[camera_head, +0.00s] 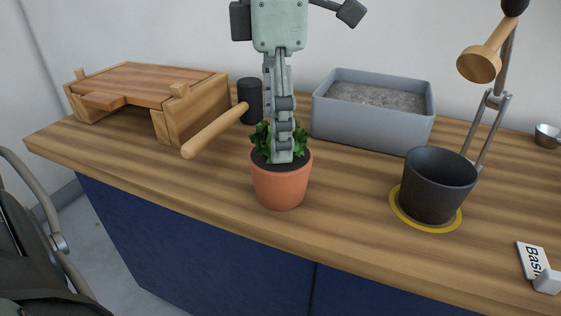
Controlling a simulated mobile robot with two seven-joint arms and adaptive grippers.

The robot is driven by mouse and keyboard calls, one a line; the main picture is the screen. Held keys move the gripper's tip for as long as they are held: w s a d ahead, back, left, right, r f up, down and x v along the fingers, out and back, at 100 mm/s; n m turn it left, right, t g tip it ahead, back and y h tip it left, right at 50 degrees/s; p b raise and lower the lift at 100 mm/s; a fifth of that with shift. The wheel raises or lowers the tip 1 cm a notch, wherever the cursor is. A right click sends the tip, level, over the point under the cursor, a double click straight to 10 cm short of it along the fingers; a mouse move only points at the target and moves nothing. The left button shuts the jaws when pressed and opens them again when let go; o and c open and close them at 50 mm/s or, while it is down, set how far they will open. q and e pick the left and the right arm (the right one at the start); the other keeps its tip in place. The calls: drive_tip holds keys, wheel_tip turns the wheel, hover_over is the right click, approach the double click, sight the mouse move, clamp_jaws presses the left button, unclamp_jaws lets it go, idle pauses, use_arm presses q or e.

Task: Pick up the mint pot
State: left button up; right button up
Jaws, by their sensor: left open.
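The mint pot (281,188) is a terracotta pot with dark soil and green leaves. It stands upright on the wooden counter, near its front edge. My left gripper (281,155) points straight down over the pot, with its fingertips among the leaves at the soil and rim. It is seen edge-on, so the gap between its fingers is hidden. It covers part of the plant. I cannot tell whether the fingers touch the pot. My right gripper is not in view.
A black pot (436,186) stands on a yellow ring (397,208) at right. Behind are a grey soil tray (372,128), a wooden press-like stand (190,114), a mallet (215,130) and a lamp (481,62). A label (532,262) lies front right.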

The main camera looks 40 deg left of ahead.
use_arm(q)
drive_tip(key=shift+f, duration=0.25)
drive_tip(key=shift+w, duration=0.1)
clamp_jaws()
idle(0.3)
